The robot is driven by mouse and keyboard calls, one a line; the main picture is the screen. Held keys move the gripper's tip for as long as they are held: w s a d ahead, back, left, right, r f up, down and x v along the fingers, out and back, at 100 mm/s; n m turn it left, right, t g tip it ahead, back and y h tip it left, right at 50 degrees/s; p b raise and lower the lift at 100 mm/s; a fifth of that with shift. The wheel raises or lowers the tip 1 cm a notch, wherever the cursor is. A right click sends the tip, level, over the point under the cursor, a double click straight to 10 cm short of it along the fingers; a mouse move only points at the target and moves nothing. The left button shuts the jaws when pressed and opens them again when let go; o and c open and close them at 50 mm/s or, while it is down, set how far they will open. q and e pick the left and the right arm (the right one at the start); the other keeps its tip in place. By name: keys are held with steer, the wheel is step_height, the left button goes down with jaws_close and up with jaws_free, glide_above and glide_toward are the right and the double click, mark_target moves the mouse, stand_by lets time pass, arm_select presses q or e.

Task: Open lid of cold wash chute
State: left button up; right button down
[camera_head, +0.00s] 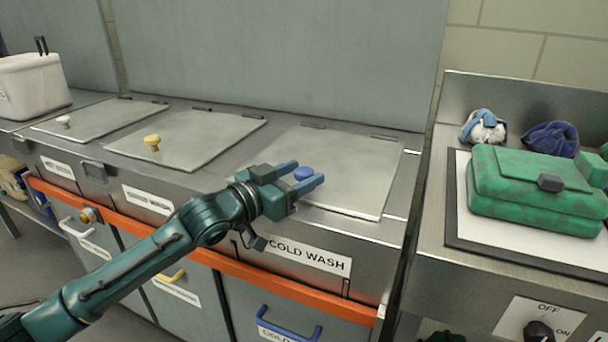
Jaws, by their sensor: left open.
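The cold wash chute has a flat grey metal lid (345,165) lying shut on the counter, with hinges along its back edge. A blue knob (303,173) stands near the lid's front left. A "COLD WASH" label (308,258) is on the front face below. My left gripper (304,174) is open, its two blue-grey fingers on either side of the blue knob in the picture. I cannot tell whether the fingers touch the knob.
Two more shut lids lie to the left, one with a yellow knob (152,142) and one with a white knob (63,121). An orange rail (250,276) runs along the front. A green bag (535,190) lies on the right counter, with blue items behind. A white bin (34,86) stands far left.

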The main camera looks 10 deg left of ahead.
arm_select(q)
steer(key=shift+w+d, duration=0.5)
steer(key=shift+w, duration=0.05)
steer(key=shift+c, duration=0.4)
jaws_close()
